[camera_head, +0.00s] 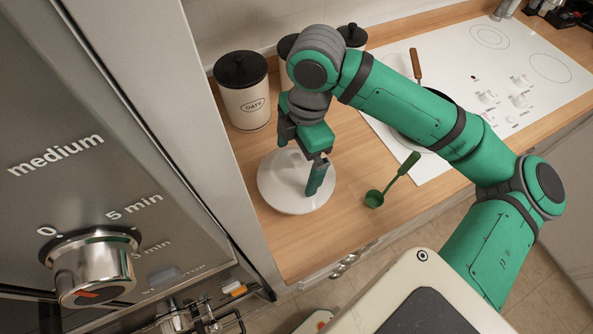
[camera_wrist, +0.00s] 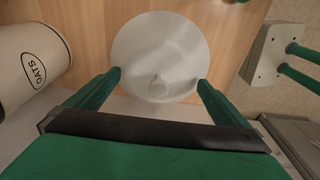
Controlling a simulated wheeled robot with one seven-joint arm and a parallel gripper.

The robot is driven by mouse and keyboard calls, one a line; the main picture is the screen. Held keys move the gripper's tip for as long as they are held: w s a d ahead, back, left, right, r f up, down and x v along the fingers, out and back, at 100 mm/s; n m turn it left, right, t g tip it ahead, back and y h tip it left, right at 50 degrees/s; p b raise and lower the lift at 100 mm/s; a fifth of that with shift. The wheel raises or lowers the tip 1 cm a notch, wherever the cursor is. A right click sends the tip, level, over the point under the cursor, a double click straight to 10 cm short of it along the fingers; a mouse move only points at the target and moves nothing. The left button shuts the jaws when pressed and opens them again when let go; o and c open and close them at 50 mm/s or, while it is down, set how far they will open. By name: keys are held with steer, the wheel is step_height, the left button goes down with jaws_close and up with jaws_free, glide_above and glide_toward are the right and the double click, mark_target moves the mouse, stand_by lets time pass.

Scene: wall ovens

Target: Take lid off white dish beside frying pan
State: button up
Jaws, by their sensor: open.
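The white dish (camera_head: 277,196) stands on the wooden counter, left of the cooktop. Its round white lid (camera_wrist: 160,55) fills the middle of the wrist view, with a small knob (camera_wrist: 160,86) near the lower part. My gripper (camera_head: 314,178) is above the dish, pointing down, and hides part of it in the head view. In the wrist view the two fingers (camera_wrist: 158,80) are spread wide, with the knob between them and nothing held. I cannot tell how high the fingertips are above the lid. The frying pan (camera_head: 440,96) is mostly hidden behind my arm on the cooktop.
An oats canister (camera_head: 245,100) with a black lid stands close behind the dish. The oven front (camera_head: 150,150) rises close on the left. The counter's front edge (camera_head: 330,262) is near.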

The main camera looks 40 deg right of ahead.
steer(key=shift+c, duration=0.6)
steer(key=c, duration=1.2)
steer(key=shift+r, duration=0.1)
